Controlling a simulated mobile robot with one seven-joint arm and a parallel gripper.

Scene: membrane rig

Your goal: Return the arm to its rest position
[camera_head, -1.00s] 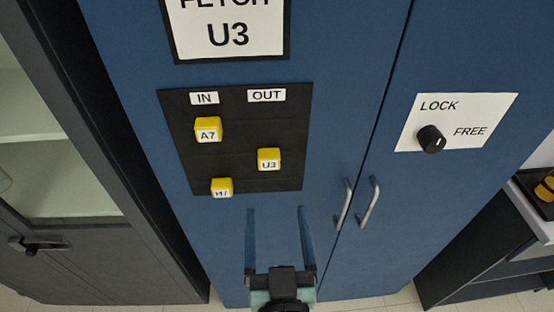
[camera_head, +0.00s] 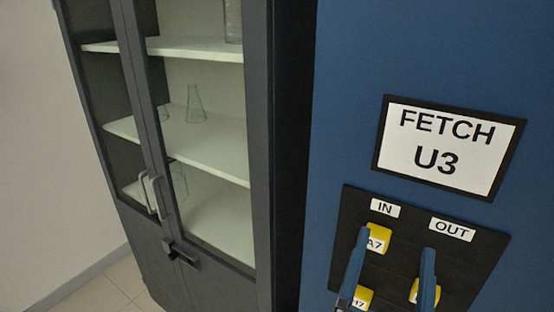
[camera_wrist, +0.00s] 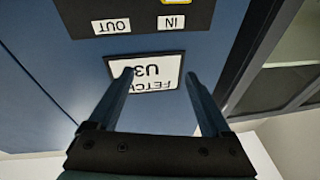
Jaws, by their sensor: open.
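My gripper (camera_head: 394,258) shows at the lower right of the head view, with two blue fingers spread apart and nothing between them. It stands in front of the black panel (camera_head: 478,276) on the blue cabinet and partly covers the yellow tags. In the wrist view my gripper (camera_wrist: 160,75) is also open and empty, with its fingers over the FETCH U3 sign (camera_wrist: 150,77), which appears upside down. The rest of my arm is out of the head view.
The blue cabinet (camera_head: 350,90) carries the FETCH U3 sign (camera_head: 436,150) above the panel. Yellow tags A7 (camera_head: 378,238) and H7 (camera_head: 361,298) sit under IN. A grey glass-fronted cabinet (camera_head: 285,150) with a flask (camera_head: 195,107) stands at left. Floor (camera_head: 90,288) shows lower left.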

